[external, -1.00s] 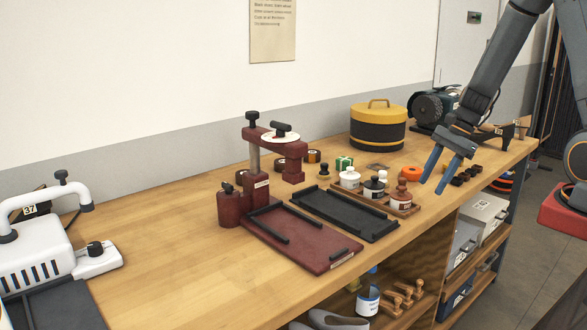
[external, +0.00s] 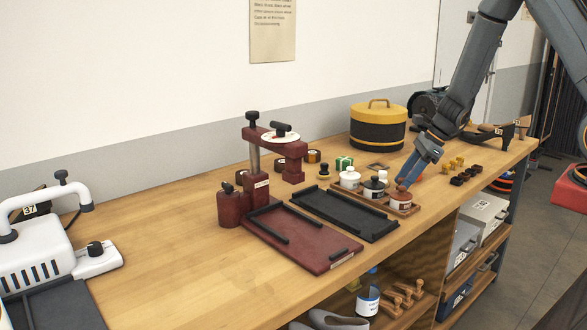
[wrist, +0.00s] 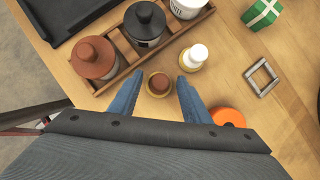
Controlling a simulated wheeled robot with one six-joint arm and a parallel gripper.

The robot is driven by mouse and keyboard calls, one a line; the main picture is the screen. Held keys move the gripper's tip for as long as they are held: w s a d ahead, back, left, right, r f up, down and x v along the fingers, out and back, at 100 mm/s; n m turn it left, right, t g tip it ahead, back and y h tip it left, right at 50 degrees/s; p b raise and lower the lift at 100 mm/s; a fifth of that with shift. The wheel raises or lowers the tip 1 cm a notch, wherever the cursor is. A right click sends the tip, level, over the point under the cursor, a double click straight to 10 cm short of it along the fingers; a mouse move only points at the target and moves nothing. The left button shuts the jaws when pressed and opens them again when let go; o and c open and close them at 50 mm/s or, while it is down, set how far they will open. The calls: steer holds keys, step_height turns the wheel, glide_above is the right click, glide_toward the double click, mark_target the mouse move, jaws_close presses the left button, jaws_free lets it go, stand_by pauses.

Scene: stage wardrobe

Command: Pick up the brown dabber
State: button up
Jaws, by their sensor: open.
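The brown dabber (wrist: 158,83), a small round brown top on a pale yellowish base, stands on the wooden bench in the wrist view. My gripper (wrist: 159,79) is open, its two blue fingers on either side of the dabber with a gap at each side. In the external view my gripper (external: 406,181) points down at the bench beside the bottle rack, and I cannot make out the dabber there. A similar dabber with a white top (wrist: 196,55) stands close to the right fingertip in the wrist view; it also shows in the external view (external: 383,175).
A wooden rack holds a brown-capped bottle (wrist: 95,57), a black-capped bottle (wrist: 145,22) and a white one (external: 350,178), just beyond the left finger. An orange ring (wrist: 228,117), a metal square frame (wrist: 261,78) and a green box (wrist: 263,12) lie to the right.

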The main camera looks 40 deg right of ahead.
steer(key=shift+w+a+f, duration=0.25)
steer(key=shift+f, duration=0.4)
steer(key=c, duration=0.8)
steer(key=shift+r, duration=0.1)
